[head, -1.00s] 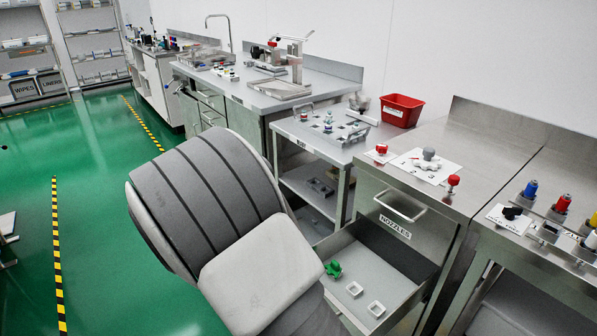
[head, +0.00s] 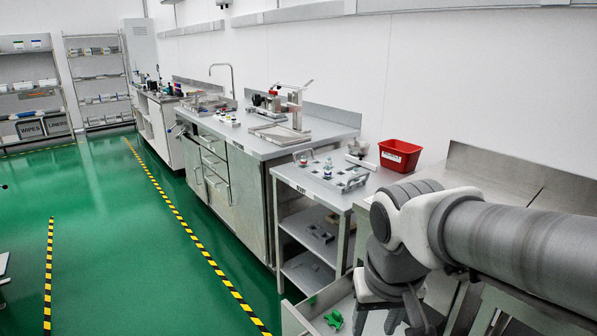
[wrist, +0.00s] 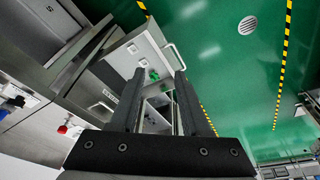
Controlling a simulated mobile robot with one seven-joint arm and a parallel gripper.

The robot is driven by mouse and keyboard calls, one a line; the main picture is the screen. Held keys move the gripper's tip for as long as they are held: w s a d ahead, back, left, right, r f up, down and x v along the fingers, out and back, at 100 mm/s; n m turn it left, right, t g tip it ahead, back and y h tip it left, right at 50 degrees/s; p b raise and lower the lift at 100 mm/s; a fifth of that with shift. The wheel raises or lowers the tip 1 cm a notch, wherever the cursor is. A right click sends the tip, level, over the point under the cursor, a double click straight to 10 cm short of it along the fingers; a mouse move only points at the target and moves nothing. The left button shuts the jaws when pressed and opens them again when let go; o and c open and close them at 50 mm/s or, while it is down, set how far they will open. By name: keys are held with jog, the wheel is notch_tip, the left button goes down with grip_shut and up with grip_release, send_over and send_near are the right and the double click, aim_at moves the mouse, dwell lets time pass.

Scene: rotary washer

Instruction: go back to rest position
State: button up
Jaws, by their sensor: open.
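My gripper (wrist: 160,76) is open, its two dark fingers spread with nothing between them. In the head view my arm reaches in from the right and bends down, with my gripper (head: 390,318) low at the bottom edge, over or beside the open drawer (head: 296,318). A green nozzle-like piece (head: 333,319) lies in that drawer, left of my gripper. My arm hides most of the near worktop.
A red bin (head: 400,155) stands on the bench behind my arm. A steel counter (head: 270,150) runs further back. The green floor (head: 130,250) at left is clear, with striped tape lines.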

jog(key=s+d+r+t, duration=0.3)
jog(key=s, duration=0.3)
notch_tip(320, 180, up, 16)
jog(key=p, duration=1.6)
jog(key=shift+w, duration=0.25)
jog(key=shift+d+m, duration=0.1)
jog(key=shift+m, duration=0.2)
